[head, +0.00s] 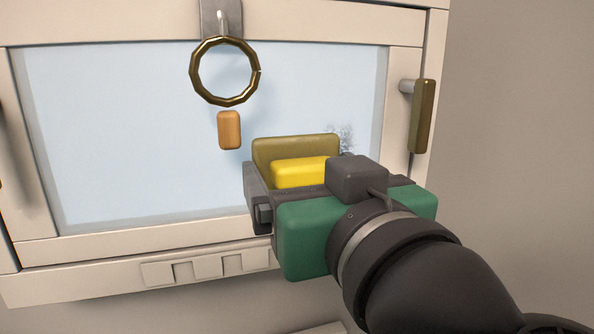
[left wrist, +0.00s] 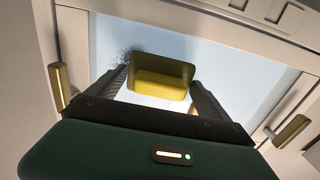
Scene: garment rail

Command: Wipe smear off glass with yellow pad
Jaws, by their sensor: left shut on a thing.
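My left gripper (head: 298,180) is shut on the yellow pad (head: 300,172), which has a bright yellow block and an olive-coloured plate. The left wrist view shows the pad (left wrist: 158,85) between the two dark fingers. The pad is in front of the lower right part of the pale blue glass (head: 130,130); I cannot tell whether it touches. A grey speckled smear (head: 346,136) is on the glass just right of the pad's upper corner, partly hidden behind the pad and gripper. The smear (left wrist: 124,56) also shows by one finger in the left wrist view. My right gripper is not in view.
A brass ring (head: 224,72) hangs from a hook in front of the glass, with a small orange block (head: 229,130) below it. A cream frame (head: 150,245) surrounds the glass. A brass handle (head: 423,116) sticks out on its right side. The glass's left part is clear.

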